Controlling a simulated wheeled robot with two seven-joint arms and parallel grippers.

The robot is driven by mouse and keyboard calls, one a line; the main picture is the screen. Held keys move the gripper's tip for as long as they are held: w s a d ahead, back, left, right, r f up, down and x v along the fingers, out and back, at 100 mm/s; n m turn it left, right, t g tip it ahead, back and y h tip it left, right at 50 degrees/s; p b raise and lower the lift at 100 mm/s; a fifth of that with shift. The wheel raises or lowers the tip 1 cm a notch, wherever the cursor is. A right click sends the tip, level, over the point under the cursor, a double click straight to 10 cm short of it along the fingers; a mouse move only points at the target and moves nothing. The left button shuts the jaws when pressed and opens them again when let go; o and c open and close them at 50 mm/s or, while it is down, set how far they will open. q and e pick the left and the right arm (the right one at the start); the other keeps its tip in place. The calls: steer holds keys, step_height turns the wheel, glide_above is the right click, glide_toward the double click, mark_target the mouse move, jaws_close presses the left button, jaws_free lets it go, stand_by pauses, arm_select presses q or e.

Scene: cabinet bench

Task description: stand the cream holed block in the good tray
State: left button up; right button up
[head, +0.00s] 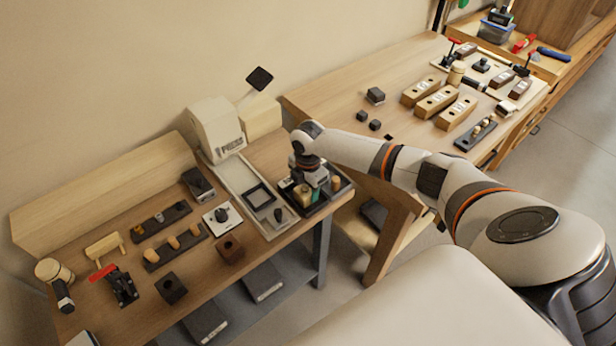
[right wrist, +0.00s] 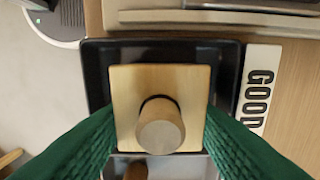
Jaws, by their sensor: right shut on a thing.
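The cream holed block (right wrist: 125,85) is between the green pads of my right gripper (right wrist: 160,130) in the right wrist view. A round wooden peg (right wrist: 160,130) stands up out of its dark-edged hole. The good tray (right wrist: 97,70) is black and lies under the block, with a white GOOD label (right wrist: 259,95) beside it. In the head view my right gripper (head: 310,180) is over the good tray (head: 342,193), at the bench's right end. I cannot tell whether the block touches the tray floor. My left gripper is out of view.
A pale tray (head: 243,178) with dark inserts and a white machine (head: 216,128) stand left of the good tray. Dark peg racks (head: 175,245) and a brown holed block (head: 230,249) lie further left.

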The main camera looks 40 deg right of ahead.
steer(key=o, duration=1.2)
steer(key=shift+f, duration=0.1)
step_height(320, 180, up, 7)
steer(key=p, duration=0.7)
steer(key=shift+s, duration=0.1)
stand_by(0.3)
